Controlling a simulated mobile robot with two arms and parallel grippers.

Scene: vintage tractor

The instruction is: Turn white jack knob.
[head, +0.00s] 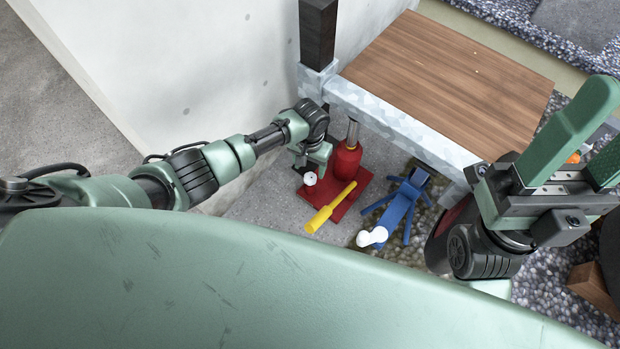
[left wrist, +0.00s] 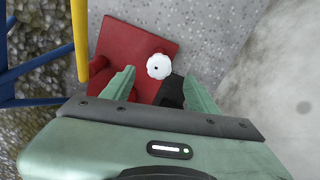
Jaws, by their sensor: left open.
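The white jack knob (head: 310,178) is a small round knob with a scalloped rim and a dark centre, at the left side of the red jack (head: 346,162). My left gripper (head: 312,160) is right by it, reaching down from the left. In the left wrist view the knob (left wrist: 159,66) shows between the two open fingers of the left gripper (left wrist: 160,78), near their tips, with a gap on both sides. The red base plate (left wrist: 128,42) lies beyond the fingers. My right gripper (head: 545,165) is raised at the right, far from the jack; its jaw opening is unclear.
A yellow handle (head: 328,208) sticks out from the red jack. A blue stand (head: 402,207) with a white rounded end (head: 372,237) is to its right. A wooden-topped platform (head: 450,80) and a concrete wall (head: 210,65) stand close behind.

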